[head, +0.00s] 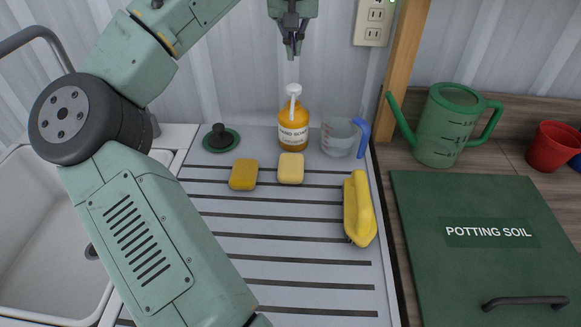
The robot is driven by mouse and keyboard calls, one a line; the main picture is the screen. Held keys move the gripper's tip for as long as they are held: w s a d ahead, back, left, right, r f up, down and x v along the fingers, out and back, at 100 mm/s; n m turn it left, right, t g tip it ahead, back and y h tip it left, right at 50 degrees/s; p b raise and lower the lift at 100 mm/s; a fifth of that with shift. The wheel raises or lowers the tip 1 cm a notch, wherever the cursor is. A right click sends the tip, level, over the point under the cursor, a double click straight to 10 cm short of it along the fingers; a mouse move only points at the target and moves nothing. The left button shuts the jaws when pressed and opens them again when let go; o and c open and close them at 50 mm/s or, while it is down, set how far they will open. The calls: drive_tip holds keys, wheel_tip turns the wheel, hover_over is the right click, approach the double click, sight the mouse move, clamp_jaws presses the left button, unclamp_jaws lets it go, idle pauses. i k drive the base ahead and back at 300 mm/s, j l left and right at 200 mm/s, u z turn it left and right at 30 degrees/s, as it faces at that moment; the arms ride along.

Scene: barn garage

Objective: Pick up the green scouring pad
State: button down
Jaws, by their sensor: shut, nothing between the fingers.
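My gripper (292,50) hangs at the top centre in front of the corrugated wall, shut and empty, above and behind the drainboard items. I see no plain green scouring pad that I can name for certain. A round dark green disc (232,138) with a black knob on it lies at the back left of the drainboard, lower and to the left of my gripper; I cannot tell if it is a pad or a plug. A mustard sponge (244,175) and a paler yellow sponge (291,169) lie near it. My arm hides part of the drainboard's left side and the sink.
The ribbed drainboard (300,271) is clear at the front. An orange soap bottle (293,128), a clear jug (338,137) with a blue handle and a yellow brush (358,210) stand or lie on it. The sink (40,235) is left; a green watering can (447,125) and soil bin (480,205) are right.

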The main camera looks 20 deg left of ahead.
sight(292, 165)
drive_tip(key=k, duration=1)
